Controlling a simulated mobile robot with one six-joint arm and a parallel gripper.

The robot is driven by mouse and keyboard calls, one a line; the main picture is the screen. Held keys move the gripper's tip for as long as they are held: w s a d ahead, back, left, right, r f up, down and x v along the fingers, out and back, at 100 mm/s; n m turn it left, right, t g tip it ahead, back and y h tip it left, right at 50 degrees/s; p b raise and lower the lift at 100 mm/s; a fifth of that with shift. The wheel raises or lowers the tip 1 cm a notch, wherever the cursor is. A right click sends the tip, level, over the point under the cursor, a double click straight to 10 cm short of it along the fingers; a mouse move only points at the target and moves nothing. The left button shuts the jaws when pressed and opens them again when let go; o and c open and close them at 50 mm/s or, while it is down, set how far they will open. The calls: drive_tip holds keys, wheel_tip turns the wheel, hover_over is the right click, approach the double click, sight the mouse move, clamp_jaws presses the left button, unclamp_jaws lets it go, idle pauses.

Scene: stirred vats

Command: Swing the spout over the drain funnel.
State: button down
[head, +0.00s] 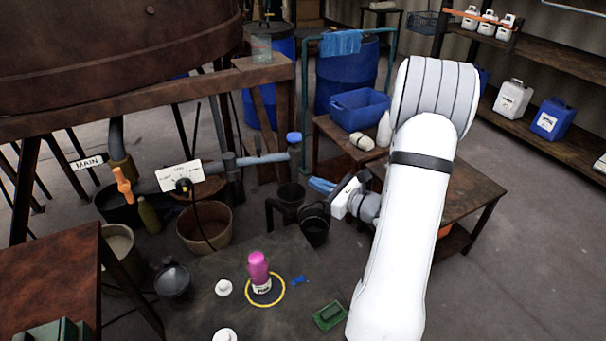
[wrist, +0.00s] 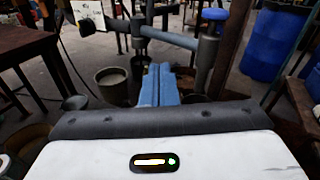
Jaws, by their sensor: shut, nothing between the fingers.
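The spout is a grey horizontal pipe (head: 262,159) running right from an upright fitting to a short vertical end with a blue cap (head: 294,137). It also crosses the top of the wrist view (wrist: 172,39), with its thick vertical end (wrist: 205,62) right of my fingers. My gripper (head: 318,185) has blue fingers, shut and empty, pointing left, just right of and below the spout's end. In the wrist view my gripper (wrist: 160,72) appears apart from the pipe. Dark containers (head: 291,193) stand below the spout's end; I cannot tell which is the drain funnel.
An orange valve handle (head: 123,185) and a white sign (head: 180,176) are on the pipework at left. A brown bucket (head: 205,238) stands below. A pink-topped bottle (head: 259,270) stands on the low dark surface in front. A wooden table (head: 470,190) lies behind my arm.

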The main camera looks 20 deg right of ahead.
sight(299, 161)
drive_tip(key=d+f+m+t+h, duration=0.2)
drive_tip(key=d+f+m+h, duration=0.2)
drive_tip(key=d, duration=0.2)
drive_tip(key=x, duration=1.4)
drive_tip(key=shift+a+p, duration=0.1)
drive_tip(key=shift+p, duration=0.2)
